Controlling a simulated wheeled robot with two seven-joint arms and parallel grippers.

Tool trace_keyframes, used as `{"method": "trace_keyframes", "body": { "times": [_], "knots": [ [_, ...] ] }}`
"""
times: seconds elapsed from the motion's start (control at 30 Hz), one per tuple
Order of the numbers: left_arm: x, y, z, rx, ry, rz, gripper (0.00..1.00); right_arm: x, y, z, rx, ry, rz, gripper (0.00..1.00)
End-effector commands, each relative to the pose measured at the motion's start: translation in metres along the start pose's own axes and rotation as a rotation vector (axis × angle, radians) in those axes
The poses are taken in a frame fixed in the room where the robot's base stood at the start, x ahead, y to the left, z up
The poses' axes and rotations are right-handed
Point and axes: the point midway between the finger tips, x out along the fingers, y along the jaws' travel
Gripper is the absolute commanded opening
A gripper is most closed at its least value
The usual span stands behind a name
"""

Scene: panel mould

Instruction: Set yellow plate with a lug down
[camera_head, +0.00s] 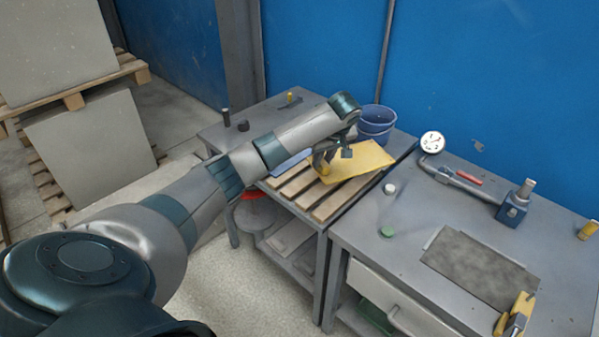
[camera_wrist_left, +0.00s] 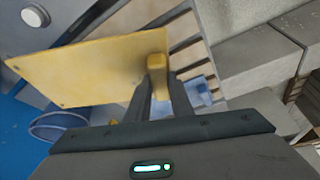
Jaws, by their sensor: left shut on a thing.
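The yellow plate (camera_head: 362,160) is a flat sheet with a raised lug, held over the slatted wooden pallet on the left table. In the left wrist view the plate (camera_wrist_left: 95,70) spreads out to the left of the fingers, and its lug (camera_wrist_left: 157,66) sits between the fingertips. My left gripper (camera_head: 325,160) is shut on the lug; its fingers (camera_wrist_left: 158,85) close around it in the wrist view. Whether the plate touches the slats is hard to tell. My right gripper is not in view.
The wooden pallet (camera_head: 292,187) lies on the left table. A blue bucket (camera_head: 376,122) stands behind the plate. The right table holds a dial gauge (camera_head: 432,142), a vise (camera_head: 515,205), a grey sheet (camera_head: 478,268), a white cap (camera_head: 389,188) and a green cap (camera_head: 387,231).

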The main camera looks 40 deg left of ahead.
Motion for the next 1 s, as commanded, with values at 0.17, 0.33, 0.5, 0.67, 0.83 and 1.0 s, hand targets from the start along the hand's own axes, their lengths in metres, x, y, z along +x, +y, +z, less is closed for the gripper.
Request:
{"method": "trace_keyframes", "body": {
  "times": [0.17,0.33,0.5,0.67,0.83,1.0],
  "knots": [
    [0.023,-0.027,-0.016,-0.001,0.002,-0.003,0.00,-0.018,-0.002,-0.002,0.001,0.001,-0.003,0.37],
    [0.046,-0.046,-0.027,-0.001,0.002,-0.002,0.00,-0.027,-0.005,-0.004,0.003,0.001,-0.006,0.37],
    [0.058,-0.055,-0.030,0.000,0.001,0.001,0.00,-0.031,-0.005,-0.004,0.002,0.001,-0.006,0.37],
    [0.061,-0.056,-0.031,0.000,0.001,0.002,0.00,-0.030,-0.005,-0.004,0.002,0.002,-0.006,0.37],
    [0.061,-0.056,-0.031,0.000,0.001,0.002,0.00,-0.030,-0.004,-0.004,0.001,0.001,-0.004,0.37],
    [0.066,-0.056,-0.028,0.000,0.000,0.001,0.00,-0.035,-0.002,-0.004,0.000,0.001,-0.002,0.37]
  ]
}}
